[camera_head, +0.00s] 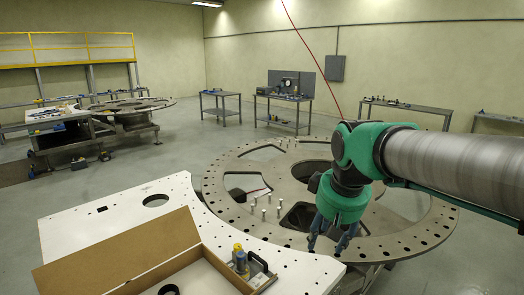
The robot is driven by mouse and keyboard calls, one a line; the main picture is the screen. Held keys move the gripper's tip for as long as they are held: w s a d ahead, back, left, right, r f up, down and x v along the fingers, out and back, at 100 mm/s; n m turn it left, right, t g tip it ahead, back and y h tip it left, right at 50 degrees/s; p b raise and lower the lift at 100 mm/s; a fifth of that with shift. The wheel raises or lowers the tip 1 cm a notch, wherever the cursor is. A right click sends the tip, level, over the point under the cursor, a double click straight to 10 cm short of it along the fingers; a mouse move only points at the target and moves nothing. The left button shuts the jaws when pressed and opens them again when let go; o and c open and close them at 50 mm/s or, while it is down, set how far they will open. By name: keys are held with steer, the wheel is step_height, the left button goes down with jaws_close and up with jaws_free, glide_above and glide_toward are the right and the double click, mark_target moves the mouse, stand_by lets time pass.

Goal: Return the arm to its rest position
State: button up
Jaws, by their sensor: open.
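My gripper (331,236) hangs down at the end of my green and grey arm, which reaches in from the right edge. Its two dark fingers are apart and I see nothing between them. It is over the near part of the round grey turret plate (222,196), close to the plate's front rim. Whether the fingertips touch the plate, I cannot tell. Several light pins (263,214) stand upright on the plate, left of the gripper. My arm hides part of the plate's right side.
A white table (95,226) with holes lies at the front left. On it is an open cardboard box (125,255), with a yellow-topped tool (239,258) and a black ring (168,290). Workbenches (283,97) stand along the back wall. Another plate stand (130,106) is at the far left.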

steer(key=s+d+f+m+b, duration=0.1)
steer(key=s+f, duration=0.2)
steer(key=s, duration=0.4)
steer(key=s+d+f+m+t+b, duration=0.1)
steer(key=s+d+f+m, duration=0.1)
steer(key=s, duration=0.5)
steer(key=s+d+f+m+b, duration=0.1)
steer(key=s+d+f, duration=0.1)
steer(key=s+f, duration=0.3)
steer(key=shift+s+d+t, duration=0.25)
steer(key=shift+s+t, duration=0.15)
steer(key=shift+s, duration=0.65)
steer(key=shift+c, duration=0.5)
steer(key=shift+r, duration=0.1)
